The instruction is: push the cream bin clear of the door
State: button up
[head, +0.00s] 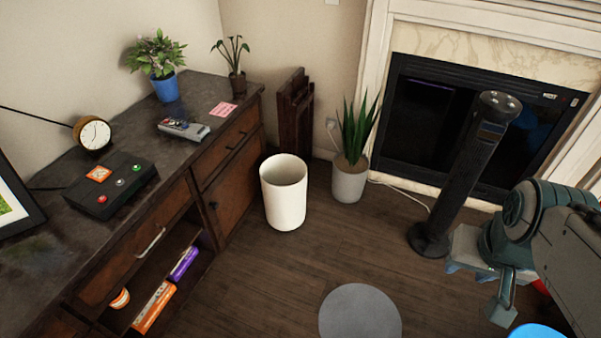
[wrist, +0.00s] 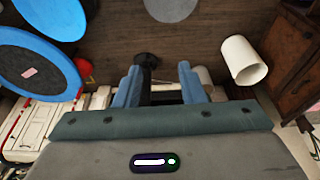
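The cream bin (head: 284,200) stands upright on the floor, close in front of the brown cabinet door (head: 232,188) at the far end of the sideboard. The bin hides part of the cabinet's end; I cannot tell whether it touches the door. The door looks shut and has a small dark knob. The bin also shows in the wrist view (wrist: 240,62), to the right of my gripper (wrist: 160,87). The gripper's two blue fingers are spread apart with nothing held between them. In the head view my gripper (head: 480,288) is at the lower right, well apart from the bin.
A black post (head: 462,185) stands near my gripper. A potted plant (head: 350,180) is right of the bin, before the fireplace (head: 450,110). A grey disc (head: 360,314) lies on open wooden floor. Blue discs (wrist: 40,62) and a red ball (wrist: 84,67) show in the wrist view.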

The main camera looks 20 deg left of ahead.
aim_at(284, 178)
jog(key=u, duration=0.7)
jog(key=i, duration=0.75)
jog(key=u, duration=0.95)
jog(key=i, duration=0.8)
jog(key=z, duration=0.55)
jog(key=i, duration=1)
jog(key=z, duration=0.8)
